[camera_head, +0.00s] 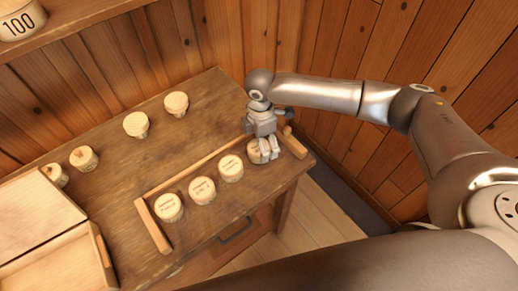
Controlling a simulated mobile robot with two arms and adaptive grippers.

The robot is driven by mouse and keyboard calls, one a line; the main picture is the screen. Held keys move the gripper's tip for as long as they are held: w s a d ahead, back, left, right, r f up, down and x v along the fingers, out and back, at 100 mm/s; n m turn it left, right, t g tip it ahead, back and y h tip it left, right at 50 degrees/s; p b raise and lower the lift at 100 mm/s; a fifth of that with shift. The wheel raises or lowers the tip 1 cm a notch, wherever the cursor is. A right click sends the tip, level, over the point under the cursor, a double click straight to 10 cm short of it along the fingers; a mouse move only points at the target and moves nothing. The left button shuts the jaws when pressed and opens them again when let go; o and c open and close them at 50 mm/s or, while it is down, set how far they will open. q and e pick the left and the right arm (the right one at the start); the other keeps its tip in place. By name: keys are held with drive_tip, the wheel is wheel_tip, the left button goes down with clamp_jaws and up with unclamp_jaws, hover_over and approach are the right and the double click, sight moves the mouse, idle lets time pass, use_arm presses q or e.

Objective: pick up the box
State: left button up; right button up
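A light wooden box (66,268) lies at the lower left, cut off by the picture edge, with what looks like its raised lid (38,215) behind it. My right gripper (268,156) is far to the right of the box, over the right end of a row of turned spools. Its fingers point down at the end spool (253,150) and partly cover it. I cannot tell whether they touch or grip this spool. My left gripper is not in view.
Spools with dark writing (202,190) stand in a row inside a low wooden rail (152,226) on the brown table (130,165). More spools (136,125) stand behind. Wooden walls close off the back and right. The table's middle is clear.

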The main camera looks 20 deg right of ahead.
drive_tip(key=shift+w+a+f+p, duration=0.1)
drive_tip(key=shift+f+p, duration=0.15)
drive_tip(key=shift+f, duration=0.5)
drive_tip(key=shift+w+d+f+p, duration=0.1)
drive_tip(key=shift+f+p, duration=0.1)
drive_tip(key=shift+f, duration=0.6)
drive_tip(key=shift+w+a+f+p, duration=0.1)
drive_tip(key=shift+f+p, duration=0.15)
drive_tip(key=shift+f, duration=0.5)
drive_tip(key=shift+c, duration=0.4)
drive_tip(key=c, duration=1)
